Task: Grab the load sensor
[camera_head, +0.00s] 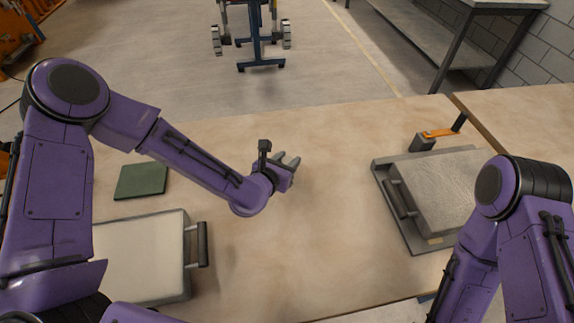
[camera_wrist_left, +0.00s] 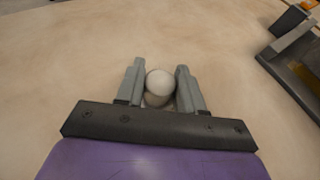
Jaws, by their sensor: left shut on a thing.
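The load sensor, a small pale, rounded piece (camera_wrist_left: 159,82), sits between the two grey fingers of my left gripper (camera_wrist_left: 160,76) in the left wrist view. The fingers are shut on it from both sides. In the head view my left gripper (camera_head: 289,161) is over the middle of the table, and the sensor cannot be made out there. I cannot tell whether the sensor touches the table top. My right arm is at the lower right of the head view, but its gripper is out of view.
A grey tray (camera_head: 382,178) with a handled, sand-coloured slab (camera_head: 447,188) stands on the table (camera_head: 300,240) at the right. A lidded or pale-topped box with a handle (camera_head: 150,250) is at the lower left. A green pad (camera_head: 141,181) lies behind it. The table's middle is clear.

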